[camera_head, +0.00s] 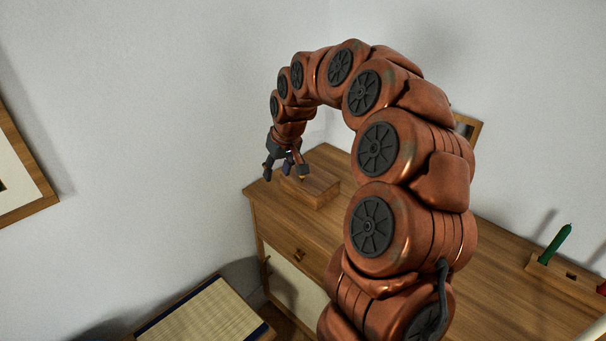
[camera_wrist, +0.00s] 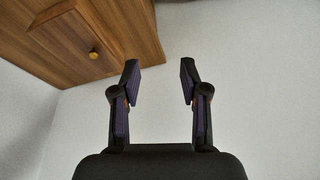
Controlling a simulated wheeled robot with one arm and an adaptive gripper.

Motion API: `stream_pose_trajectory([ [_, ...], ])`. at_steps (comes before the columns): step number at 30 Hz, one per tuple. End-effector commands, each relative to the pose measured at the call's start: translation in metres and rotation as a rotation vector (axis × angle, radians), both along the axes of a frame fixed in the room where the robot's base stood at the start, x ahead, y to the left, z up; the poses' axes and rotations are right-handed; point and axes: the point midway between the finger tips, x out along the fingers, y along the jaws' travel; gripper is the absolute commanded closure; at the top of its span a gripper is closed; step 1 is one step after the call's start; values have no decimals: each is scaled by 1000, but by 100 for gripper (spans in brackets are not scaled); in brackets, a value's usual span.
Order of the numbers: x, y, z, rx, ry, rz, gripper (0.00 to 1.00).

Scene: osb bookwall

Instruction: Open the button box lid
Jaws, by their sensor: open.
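The button box (camera_head: 318,190) is a small wooden box near the far left end of the cabinet top in the head view. A small yellow spot shows at its near side, beside my fingers. My gripper (camera_head: 285,172) hangs there at the end of my arched arm, fingers open and empty. In the wrist view my gripper (camera_wrist: 158,75) is spread wide with nothing between the fingertips. A wooden body with a round yellow knob (camera_wrist: 93,54) fills that view's upper left; I cannot tell whether it is the box or the cabinet.
The wooden cabinet (camera_head: 500,250) has a front knob (camera_head: 298,255) and stands against pale walls. A green candle-like object (camera_head: 555,244) in a wooden holder stands at its right end. A straw-coloured panel with dark edging (camera_head: 205,318) is low at the left. My arm hides part of the cabinet top.

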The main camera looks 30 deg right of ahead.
Motion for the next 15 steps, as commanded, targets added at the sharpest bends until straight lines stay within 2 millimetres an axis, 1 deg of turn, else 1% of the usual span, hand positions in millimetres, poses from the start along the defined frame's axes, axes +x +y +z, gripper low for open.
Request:
stream_pose_trajectory([
  [1, 12, -20, -9, -3, -11, -26, 56],
  [3, 26, -46, -17, -17, -28, -58, 56],
  [6, 38, -78, -29, -34, -46, -98, 56],
  [9, 47, -104, -36, -52, -61, -128, 56],
  [12, 50, -119, -41, -63, -67, -146, 56],
  [15, 52, -125, -44, -67, -70, -154, 56],
])
